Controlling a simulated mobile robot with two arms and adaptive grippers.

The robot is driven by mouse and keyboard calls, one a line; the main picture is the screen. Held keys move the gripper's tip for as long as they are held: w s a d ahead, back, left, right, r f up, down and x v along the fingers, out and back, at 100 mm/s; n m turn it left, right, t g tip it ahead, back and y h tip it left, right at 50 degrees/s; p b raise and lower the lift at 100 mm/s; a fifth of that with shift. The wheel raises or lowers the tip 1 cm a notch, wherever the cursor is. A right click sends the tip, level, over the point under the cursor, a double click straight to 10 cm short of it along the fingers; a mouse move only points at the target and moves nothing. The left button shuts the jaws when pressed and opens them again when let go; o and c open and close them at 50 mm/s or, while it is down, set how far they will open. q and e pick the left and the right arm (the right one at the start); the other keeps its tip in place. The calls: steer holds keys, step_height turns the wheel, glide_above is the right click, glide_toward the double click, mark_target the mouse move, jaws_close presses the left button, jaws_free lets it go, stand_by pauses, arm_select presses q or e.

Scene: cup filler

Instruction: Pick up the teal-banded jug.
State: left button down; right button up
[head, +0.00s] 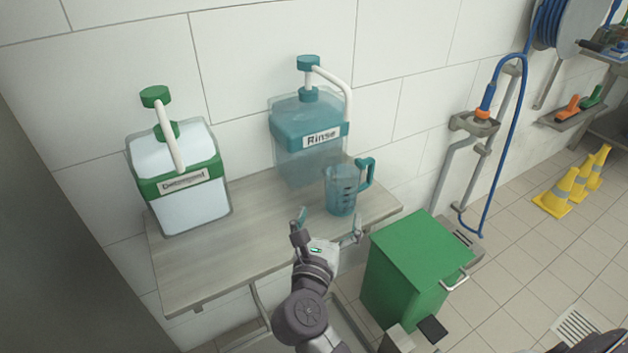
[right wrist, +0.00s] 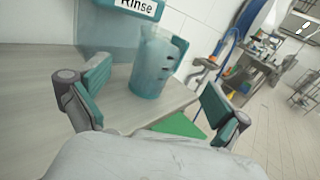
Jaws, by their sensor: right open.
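The teal-banded jug (head: 341,192) is a clear, teal-tinted measuring jug with a teal handle at its right. It stands upright on the wall shelf (head: 190,273), in front of the Rinse dispenser (head: 310,135). My right gripper (head: 328,222) is open and empty, just in front of the jug. In the right wrist view the jug (right wrist: 153,65) stands beyond and between the two spread fingers (right wrist: 155,95), apart from them. Its handle points right there. My left gripper does not show in the head view.
A white dispenser with a green band (head: 180,180) stands at the shelf's left. A green bin (head: 415,262) is below the shelf's right end. A blue hose (head: 522,120) hangs on the wall, and yellow cones (head: 560,190) stand at the far right. The shelf's front left is bare.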

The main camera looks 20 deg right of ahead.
mark_target(343, 171)
steer(key=shift+m, duration=0.4)
steer(key=x, duration=0.2)
steer(key=r+p+x, duration=0.1)
steer(key=x, duration=0.1)
steer(key=shift+w+d, duration=0.1)
steer(key=shift+d, duration=0.25)
steer(key=x, duration=0.3)
steer(key=shift+f, duration=0.25)
steer(key=shift+w+d, duration=0.15)
steer(key=shift+w, duration=0.05)
steer(key=shift+w+d+r+p, duration=0.2)
steer(key=shift+w+d+p, duration=0.1)
steer(key=shift+w, duration=0.2)
steer(key=shift+w+d+r+p, duration=0.15)
steer(key=shift+w+d+p, duration=0.2)
steer(key=shift+w, duration=0.15)
steer(key=shift+x, duration=1.25)
steer(key=shift+w+d+f, duration=0.1)
steer(key=shift+w, duration=0.2)
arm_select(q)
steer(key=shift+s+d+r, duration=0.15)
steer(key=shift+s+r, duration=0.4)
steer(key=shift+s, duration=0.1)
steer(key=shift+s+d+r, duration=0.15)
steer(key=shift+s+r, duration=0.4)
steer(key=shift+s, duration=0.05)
arm_select(e)
steer(key=c, duration=1)
